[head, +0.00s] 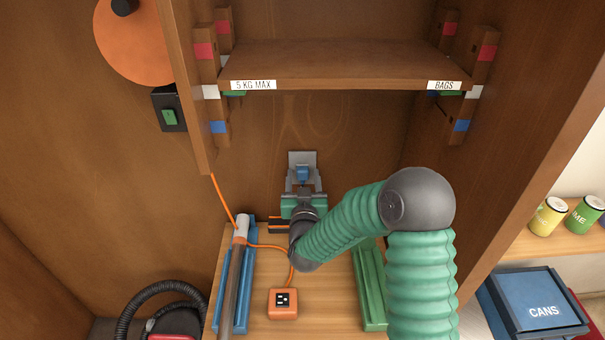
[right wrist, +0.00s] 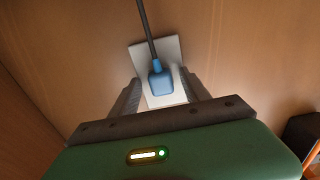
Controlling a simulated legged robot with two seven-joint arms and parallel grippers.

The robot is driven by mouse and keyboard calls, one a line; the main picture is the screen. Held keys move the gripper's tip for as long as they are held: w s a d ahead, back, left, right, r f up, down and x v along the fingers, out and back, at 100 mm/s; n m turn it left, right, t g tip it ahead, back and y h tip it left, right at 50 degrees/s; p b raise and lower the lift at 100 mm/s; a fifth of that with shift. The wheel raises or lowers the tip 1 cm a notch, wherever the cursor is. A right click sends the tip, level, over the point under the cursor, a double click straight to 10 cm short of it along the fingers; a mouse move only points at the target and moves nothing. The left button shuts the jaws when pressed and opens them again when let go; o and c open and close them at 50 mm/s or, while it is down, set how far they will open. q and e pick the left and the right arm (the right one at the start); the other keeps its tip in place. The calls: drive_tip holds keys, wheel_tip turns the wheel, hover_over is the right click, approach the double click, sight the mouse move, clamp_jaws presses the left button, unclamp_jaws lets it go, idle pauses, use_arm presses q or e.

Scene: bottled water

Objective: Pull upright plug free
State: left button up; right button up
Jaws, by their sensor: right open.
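A blue plug (head: 302,173) sits on a pale socket plate (head: 302,157) on the back wall of the cabinet. In the right wrist view the blue plug (right wrist: 160,80) stands against the plate (right wrist: 172,53), with a dark cable rising from its top. My right gripper (head: 303,186) is open in front of the plate. In the right wrist view its two fingers (right wrist: 159,92) are on either side of the plug, with gaps between. The lower part of the plug is near the fingers. My left gripper is not in view.
A shelf (head: 340,62) overhangs above the plug. Below, a blue rail (head: 218,290) with a grey tube and a green rail (head: 369,285) flank an orange socket box (head: 283,303) with an orange cord. A blue cans bin (head: 535,305) stands right.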

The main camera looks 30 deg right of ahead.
drive_tip(key=shift+a, duration=0.15)
idle(0.4)
idle(0.4)
drive_tip(key=shift+c, duration=0.6)
clamp_jaws()
drive_tip(key=shift+s, duration=0.1)
drive_tip(key=shift+v, duration=2.9)
